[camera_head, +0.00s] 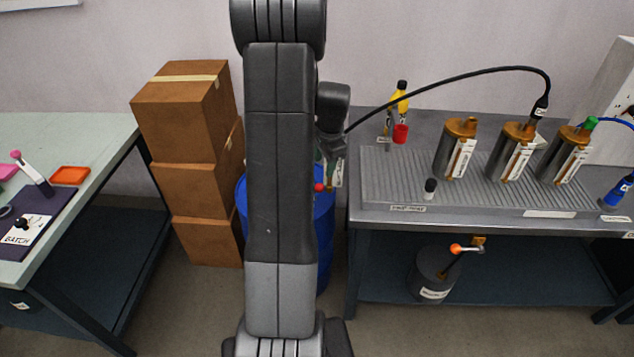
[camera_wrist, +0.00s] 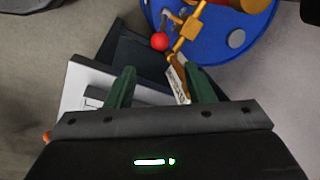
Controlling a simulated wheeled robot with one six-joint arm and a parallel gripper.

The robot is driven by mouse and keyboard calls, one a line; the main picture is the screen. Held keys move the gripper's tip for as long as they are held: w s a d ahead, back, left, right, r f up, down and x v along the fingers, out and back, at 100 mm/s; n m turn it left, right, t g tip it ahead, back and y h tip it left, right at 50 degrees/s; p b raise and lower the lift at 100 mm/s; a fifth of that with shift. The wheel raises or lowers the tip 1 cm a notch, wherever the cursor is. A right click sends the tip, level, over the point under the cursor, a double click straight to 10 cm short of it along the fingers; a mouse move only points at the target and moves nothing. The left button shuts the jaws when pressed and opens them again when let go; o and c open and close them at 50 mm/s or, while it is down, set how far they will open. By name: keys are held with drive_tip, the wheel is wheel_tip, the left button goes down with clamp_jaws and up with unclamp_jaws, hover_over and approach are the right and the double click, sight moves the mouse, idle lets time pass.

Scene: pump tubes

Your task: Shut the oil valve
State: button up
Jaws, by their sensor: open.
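A blue drum (camera_wrist: 208,48) fills the top right of the wrist view, with a brass valve fitting (camera_wrist: 188,34) and a red ball knob (camera_wrist: 160,41) on a lever. A pale label tag (camera_wrist: 178,82) hangs from the fitting, beside the right finger; its writing is unreadable. In the head view the drum (camera_head: 325,225) is mostly hidden behind my arm, and the red knob (camera_head: 319,187) shows at the arm's edge. My gripper (camera_wrist: 160,76) is open, its green fingers apart just below the red knob, with nothing gripped. I cannot tell whether the right finger touches the tag.
A can (camera_head: 432,272) with an orange-knobbed lever (camera_head: 456,249) stands on the right bench's lower shelf. The bench (camera_head: 365,215) carries several metal cylinders and a black hose (camera_head: 450,78). Stacked boxes (camera_head: 195,180) stand left of the drum.

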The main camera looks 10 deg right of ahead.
drive_tip(key=f, duration=0.4)
drive_tip(key=w+f, duration=0.1)
drive_tip(key=f, duration=0.3)
drive_tip(key=w+f, duration=0.1)
drive_tip(key=f, duration=0.3)
drive_tip(key=shift+a, duration=0.35)
clamp_jaws()
